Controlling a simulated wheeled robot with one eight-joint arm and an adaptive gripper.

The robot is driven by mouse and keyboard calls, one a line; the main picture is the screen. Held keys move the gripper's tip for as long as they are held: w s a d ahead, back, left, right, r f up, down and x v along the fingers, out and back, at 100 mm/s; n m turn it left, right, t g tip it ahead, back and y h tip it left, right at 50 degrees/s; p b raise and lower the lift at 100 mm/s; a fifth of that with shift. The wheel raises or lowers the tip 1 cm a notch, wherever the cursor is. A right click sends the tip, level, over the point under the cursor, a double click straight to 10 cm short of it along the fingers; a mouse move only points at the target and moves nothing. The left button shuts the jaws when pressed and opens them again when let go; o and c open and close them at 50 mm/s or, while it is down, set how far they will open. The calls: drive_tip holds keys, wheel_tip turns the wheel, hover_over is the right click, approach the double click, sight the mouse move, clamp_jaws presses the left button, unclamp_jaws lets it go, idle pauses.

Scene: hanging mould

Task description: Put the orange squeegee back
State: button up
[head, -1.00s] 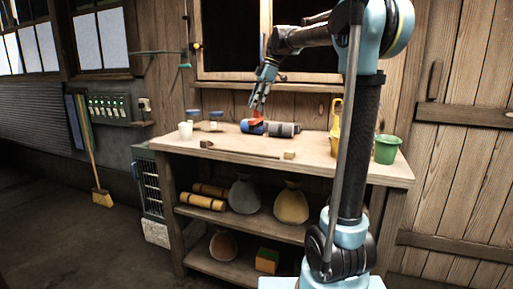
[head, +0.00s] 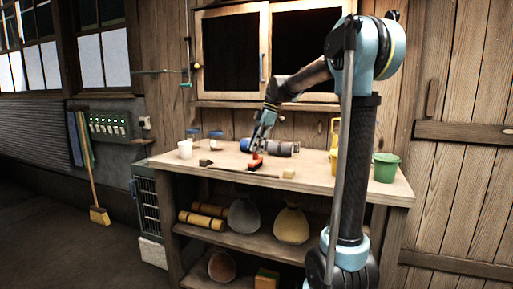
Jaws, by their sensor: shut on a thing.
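The orange squeegee (head: 255,163) is small in the head view, at the middle of the workbench top, just below my fingertips. My gripper (head: 257,153) points down from above and is shut on the squeegee. The squeegee is low, at or close to the bench top; I cannot tell whether it touches. The fingers hide part of it, and its exact tilt is too small to make out.
On the workbench (head: 340,182), blue and grey cylinders (head: 283,148) lie behind my gripper. A thin stick (head: 240,172) lies in front, near a small light block (head: 288,173). A white cup (head: 185,150) stands left; a yellow container (head: 334,160) and green bucket (head: 385,167) stand right.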

drive_tip(key=o, duration=0.9)
drive_tip(key=shift+o, duration=0.2)
drive_tip(key=shift+r, duration=0.1)
drive_tip(key=v, duration=1.1)
drive_tip(key=shift+r, duration=0.4)
drive_tip(key=s+d+f+m+t+h, duration=0.1)
drive_tip(key=s+d+f+m, duration=0.5)
drive_tip(key=s+f, duration=0.5)
drive_tip(key=s+d+f+m+t+h, duration=0.1)
drive_tip(key=s+d+f+m, duration=0.4)
drive_tip(key=s+f+m, duration=0.3)
drive_tip(key=s+d+f+m+t+h, duration=0.1)
drive_tip(key=s+d+f+m, duration=0.5)
drive_tip(key=s+f, duration=0.8)
wheel_tip(320, 180, down, 2)
drive_tip(key=shift+s+d+f+m+t+h, duration=0.15)
drive_tip(key=shift+d+f+m+t+h, duration=0.15)
drive_tip(key=shift+m+h, duration=0.3)
